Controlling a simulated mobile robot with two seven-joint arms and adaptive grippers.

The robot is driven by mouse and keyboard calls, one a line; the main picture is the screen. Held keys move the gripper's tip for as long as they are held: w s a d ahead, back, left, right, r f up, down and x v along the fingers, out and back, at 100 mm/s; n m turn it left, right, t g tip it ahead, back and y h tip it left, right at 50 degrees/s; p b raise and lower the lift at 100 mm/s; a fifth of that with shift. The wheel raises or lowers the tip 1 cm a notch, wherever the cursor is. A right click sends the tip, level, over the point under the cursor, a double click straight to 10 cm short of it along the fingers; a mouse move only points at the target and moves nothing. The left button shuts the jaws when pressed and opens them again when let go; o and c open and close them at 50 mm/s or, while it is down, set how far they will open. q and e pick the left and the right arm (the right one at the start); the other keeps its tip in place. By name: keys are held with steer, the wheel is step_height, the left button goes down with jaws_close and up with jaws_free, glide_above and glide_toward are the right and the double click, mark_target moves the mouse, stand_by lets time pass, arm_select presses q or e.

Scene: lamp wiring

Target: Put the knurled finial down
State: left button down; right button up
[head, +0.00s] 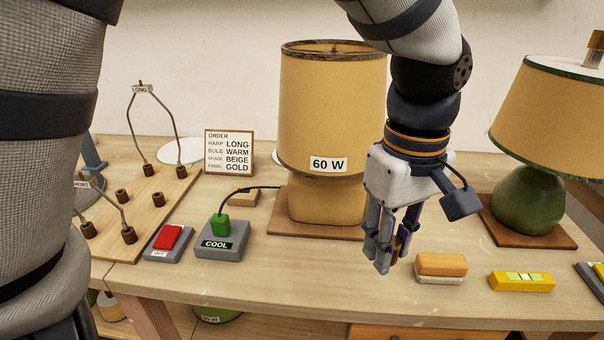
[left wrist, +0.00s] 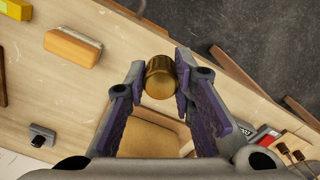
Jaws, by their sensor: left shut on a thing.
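My left gripper (head: 388,262) points down over the table near its front edge, between the beige-shaded lamp and the orange-topped block. It is shut on the gold knurled finial (left wrist: 160,77), which sits between the fingertips in the left wrist view. In the head view only a sliver of the finial (head: 397,246) shows, the rest hidden by the fingers. The finial appears held above the wooden table (head: 310,277), but its exact height is hard to tell. My right gripper is not in view.
The beige lamp (head: 328,110) marked 60 W stands behind the gripper. To the right are an orange-topped block (head: 441,265), a yellow level (head: 522,282) and a green lamp (head: 528,205). Left are a COOL box (head: 221,243), a red switch (head: 168,237), a harp board (head: 150,205) and an order sign (head: 229,152).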

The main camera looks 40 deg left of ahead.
arm_select(q)
steer(key=w+f+b, duration=0.1)
steer(key=w+f, duration=0.2)
steer(key=w, duration=0.1)
steer(key=w+a+f, duration=0.1)
steer(key=w+f, duration=0.2)
steer(key=w, duration=0.2)
steer(key=w+f+b, duration=0.1)
steer(key=w+f, duration=0.2)
steer(key=w, duration=0.1)
steer(key=shift+w+a+f+b, duration=0.2)
steer(key=shift+w+f+b, duration=0.05)
steer(key=shift+f+b, duration=0.1)
steer(key=shift+w+f, duration=0.1)
steer(key=shift+f, duration=1.4)
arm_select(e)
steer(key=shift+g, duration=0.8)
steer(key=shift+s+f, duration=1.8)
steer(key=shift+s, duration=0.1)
arm_select(q)
steer(key=shift+f, duration=0.1)
steer(key=c, duration=1.4)
jaws_free()
steer(key=shift+o, duration=0.2)
step_height(320, 180, up, 12)
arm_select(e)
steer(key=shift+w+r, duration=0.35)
